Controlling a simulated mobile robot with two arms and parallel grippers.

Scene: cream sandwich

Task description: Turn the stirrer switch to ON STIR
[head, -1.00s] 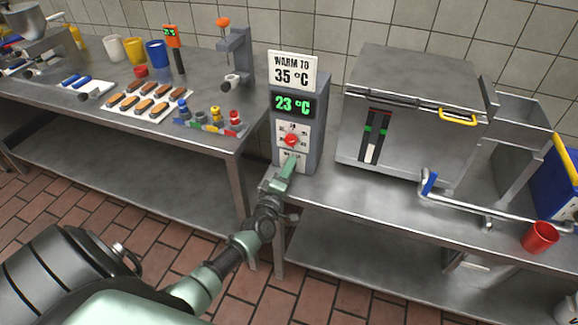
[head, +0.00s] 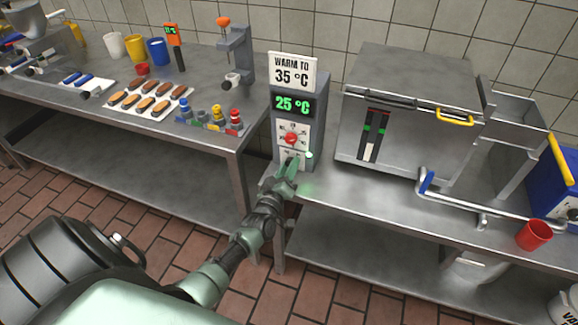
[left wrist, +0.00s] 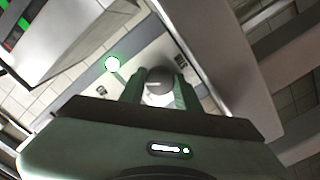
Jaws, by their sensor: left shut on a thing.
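The grey control box (head: 283,152) stands at the left end of the right-hand counter. Its green display (head: 293,104) reads 25 °C, under a sign (head: 292,72) saying WARM TO 35 °C. A red dial (head: 291,139) sits below the display. My left gripper (head: 291,168) is at the lower panel, below the red dial. In the left wrist view its fingers are shut on the round grey stirrer switch knob (left wrist: 159,78), one on each side. A lit whitish-green lamp (left wrist: 113,64) glows beside the knob.
A large steel machine (head: 400,128) stands right of the box, with a pipe (head: 455,208) and a red cup (head: 533,235). The left counter holds a tray of filled biscuits (head: 150,102) and small coloured-top bottles (head: 216,117). A gap separates the counters.

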